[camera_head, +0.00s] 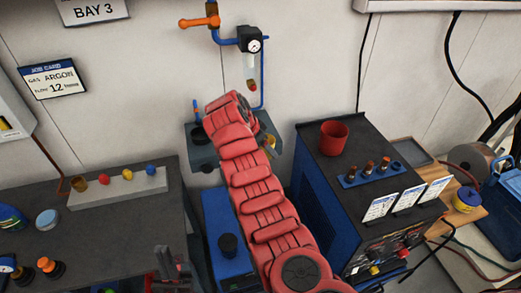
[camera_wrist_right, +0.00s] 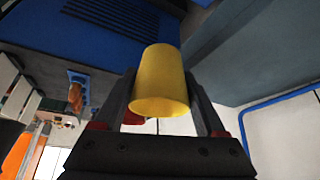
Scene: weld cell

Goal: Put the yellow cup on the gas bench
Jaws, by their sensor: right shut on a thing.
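The yellow cup (camera_wrist_right: 160,82) is between the two fingers of my right gripper (camera_wrist_right: 168,100) in the right wrist view, and the gripper is shut on it. In the head view my red right arm reaches up the middle and hides this gripper and most or all of the cup. The small grey bench under the gas regulator (camera_head: 203,160), which looks like the gas bench, is at the arm's far end, partly covered by it. I cannot tell whether the cup touches it. My left gripper (camera_head: 174,264) is low at the left, its fingers apart and empty.
A red cup (camera_head: 334,138) and a blue rack (camera_head: 370,172) with several small parts stand on the dark cabinet at right. The gas regulator (camera_head: 250,42) and its blue pipe hang on the wall above the bench. A dark table (camera_head: 110,225) is at left.

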